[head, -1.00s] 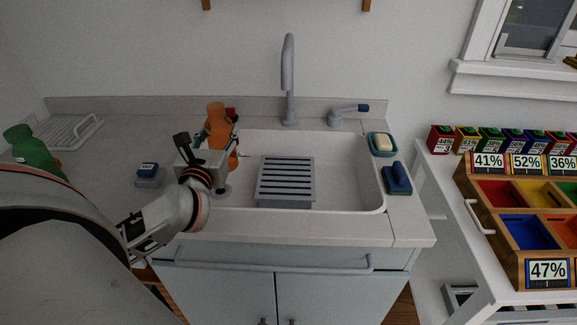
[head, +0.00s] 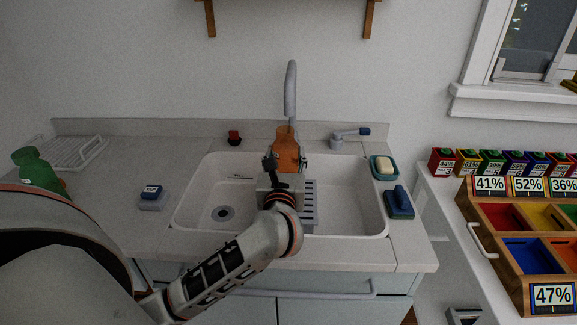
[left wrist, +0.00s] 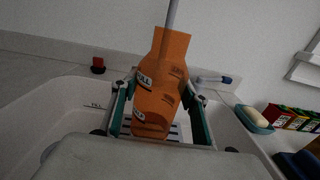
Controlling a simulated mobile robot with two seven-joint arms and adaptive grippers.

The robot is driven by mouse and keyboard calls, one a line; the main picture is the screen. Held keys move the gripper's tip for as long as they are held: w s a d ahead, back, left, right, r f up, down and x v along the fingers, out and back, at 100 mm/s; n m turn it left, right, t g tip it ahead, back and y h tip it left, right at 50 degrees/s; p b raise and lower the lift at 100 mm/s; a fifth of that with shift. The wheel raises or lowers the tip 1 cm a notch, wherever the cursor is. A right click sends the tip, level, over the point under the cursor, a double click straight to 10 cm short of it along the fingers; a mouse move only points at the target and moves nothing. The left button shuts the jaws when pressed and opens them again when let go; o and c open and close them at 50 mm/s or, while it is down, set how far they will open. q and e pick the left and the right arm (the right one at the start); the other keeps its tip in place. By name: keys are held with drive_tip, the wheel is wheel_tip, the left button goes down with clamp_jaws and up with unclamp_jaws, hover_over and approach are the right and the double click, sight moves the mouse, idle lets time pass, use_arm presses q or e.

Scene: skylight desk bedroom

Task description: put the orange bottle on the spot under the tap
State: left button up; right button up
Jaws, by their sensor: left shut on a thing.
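The orange bottle (head: 286,146) is upright in my left gripper (head: 285,162), over the grey slatted rack in the sink and in front of the tap (head: 290,88). In the left wrist view the bottle (left wrist: 160,85) stands between the two fingers of the gripper (left wrist: 160,105), with the tap's spout (left wrist: 171,18) rising behind it. The slatted rack (head: 309,200) shows to the right of my gripper; the rest of it is hidden by the gripper. I cannot tell whether the bottle's base touches the rack. My right gripper is not in view.
The white sink (head: 190,205) has a drain (head: 223,213) at left. A green bottle (head: 38,170) and a wire rack (head: 75,152) are at far left.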

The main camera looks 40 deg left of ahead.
sight(289, 167)
use_arm(q)
drive_tip(key=shift+w+d, duration=0.2)
drive_tip(key=shift+d, duration=0.1)
drive_tip(key=shift+d+f, duration=0.1)
drive_tip(key=shift+f, duration=0.1)
wheel_tip(289, 167, down, 3)
drive_tip(key=shift+f+b, duration=0.1)
drive_tip(key=shift+b, duration=0.3)
drive_tip(key=shift+f, duration=0.2)
drive_tip(key=o, duration=1.3)
drive_tip(key=shift+r, duration=0.1)
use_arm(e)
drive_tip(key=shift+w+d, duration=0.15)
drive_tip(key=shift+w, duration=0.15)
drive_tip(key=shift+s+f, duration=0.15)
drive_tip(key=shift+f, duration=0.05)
